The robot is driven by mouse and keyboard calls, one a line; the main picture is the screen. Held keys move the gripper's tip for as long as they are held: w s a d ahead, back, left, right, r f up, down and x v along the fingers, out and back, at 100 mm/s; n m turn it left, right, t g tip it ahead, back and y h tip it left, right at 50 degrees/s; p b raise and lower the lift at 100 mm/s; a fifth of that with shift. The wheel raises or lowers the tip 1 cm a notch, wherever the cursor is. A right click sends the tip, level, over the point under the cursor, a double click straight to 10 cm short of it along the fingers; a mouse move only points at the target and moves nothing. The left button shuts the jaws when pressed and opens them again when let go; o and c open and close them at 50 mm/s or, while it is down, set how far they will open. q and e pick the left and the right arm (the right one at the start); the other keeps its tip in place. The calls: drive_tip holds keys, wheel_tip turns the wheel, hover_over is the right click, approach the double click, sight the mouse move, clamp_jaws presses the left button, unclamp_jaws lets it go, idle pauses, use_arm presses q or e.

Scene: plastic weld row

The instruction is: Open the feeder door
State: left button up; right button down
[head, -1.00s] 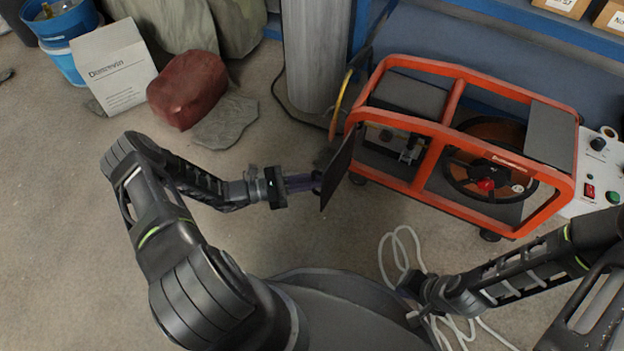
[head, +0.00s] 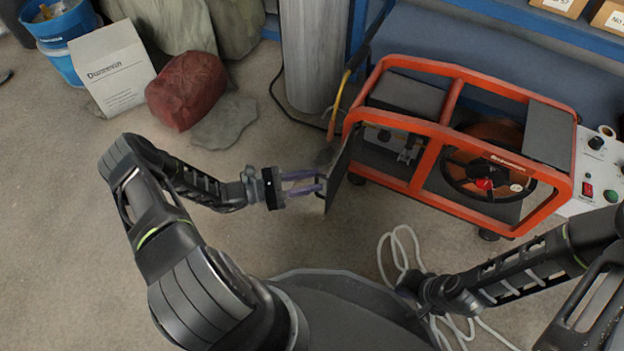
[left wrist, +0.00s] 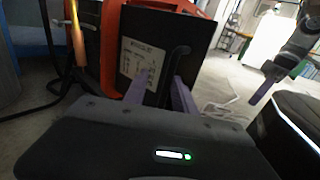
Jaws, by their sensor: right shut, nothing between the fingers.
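The feeder door (head: 341,168) is a dark flat panel at the left end of the orange-framed feeder (head: 412,140). It stands swung out from the frame toward me. In the left wrist view the door (left wrist: 205,35) shows a pale label and a black bent handle (left wrist: 180,60). My left gripper (head: 321,184) is at the door's face, its purple fingers apart near the handle. I cannot tell whether they touch it. My right gripper (left wrist: 256,97) is shut and empty, away from the feeder; its finger shows at the right of the left wrist view.
A grey cylinder (head: 310,55) stands behind the door, with a cable on the floor beside it. White hose (head: 395,250) lies on the floor before the feeder. A control box (head: 590,170) stands at right.

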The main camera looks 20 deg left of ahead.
use_arm(q)
drive_tip(key=p+v, duration=0.1)
drive_tip(key=v, duration=0.6)
drive_tip(key=shift+s, duration=0.15)
drive_tip(key=shift+a+f, duration=0.1)
